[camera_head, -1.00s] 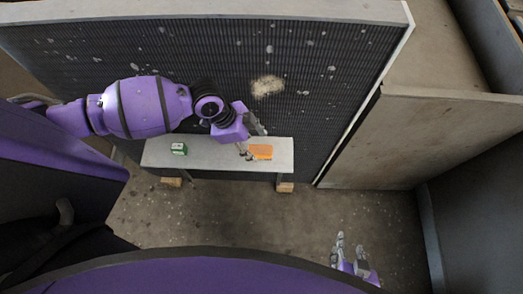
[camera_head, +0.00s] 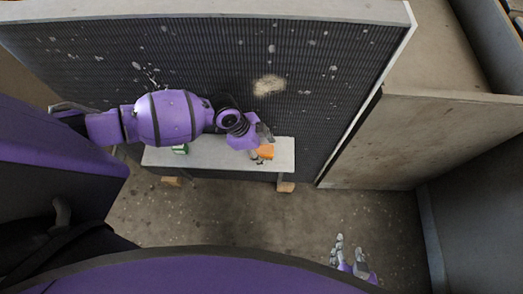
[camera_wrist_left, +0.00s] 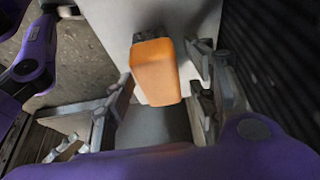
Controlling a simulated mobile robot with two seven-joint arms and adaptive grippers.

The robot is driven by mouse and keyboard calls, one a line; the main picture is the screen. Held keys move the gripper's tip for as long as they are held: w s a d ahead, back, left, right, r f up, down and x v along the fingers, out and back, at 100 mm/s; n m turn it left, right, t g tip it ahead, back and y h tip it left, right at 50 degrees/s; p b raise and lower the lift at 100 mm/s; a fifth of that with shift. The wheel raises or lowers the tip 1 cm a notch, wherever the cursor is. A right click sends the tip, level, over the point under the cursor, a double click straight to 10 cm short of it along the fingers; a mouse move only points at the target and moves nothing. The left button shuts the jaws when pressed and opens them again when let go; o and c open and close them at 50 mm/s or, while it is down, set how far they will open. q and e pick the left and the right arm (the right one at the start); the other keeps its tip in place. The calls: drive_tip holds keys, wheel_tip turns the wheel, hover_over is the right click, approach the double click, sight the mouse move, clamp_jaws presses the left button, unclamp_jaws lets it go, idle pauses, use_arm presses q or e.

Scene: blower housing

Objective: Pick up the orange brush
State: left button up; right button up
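The orange brush (camera_head: 266,152) lies on the pale bench (camera_head: 220,157), near its right half. In the left wrist view the orange block of the brush (camera_wrist_left: 156,70) shows large, with a dark part at its far end. My left gripper (camera_head: 259,147) is at the brush, partly covering it in the head view. In the left wrist view its fingers (camera_wrist_left: 160,98) are apart, one on each side of the brush, with visible gaps. My right gripper (camera_head: 339,252) is low at the right, far from the bench and empty; its fingers look apart.
A dark ribbed panel (camera_head: 320,80) stands right behind the bench. A brown wall panel (camera_head: 425,140) stands at the right. The floor in front is clear.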

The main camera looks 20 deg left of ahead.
use_arm(q)
drive_tip(key=c, duration=1.1)
drive_tip(key=shift+o, duration=0.2)
drive_tip(key=shift+r, duration=0.1)
drive_tip(key=shift+w+r, duration=0.1)
drive_tip(key=shift+r, duration=0.45)
drive_tip(key=s+a+r, duration=0.8)
drive_tip(key=s+r, duration=0.3)
drive_tip(key=shift+s+a+r+p, duration=0.2)
drive_tip(key=shift+a+r+p, duration=0.05)
drive_tip(key=shift+r+p, duration=0.15)
use_arm(e)
drive_tip(key=shift+w+a+r, duration=0.1)
drive_tip(key=shift+w+r, duration=0.05)
drive_tip(key=shift+r, duration=0.2)
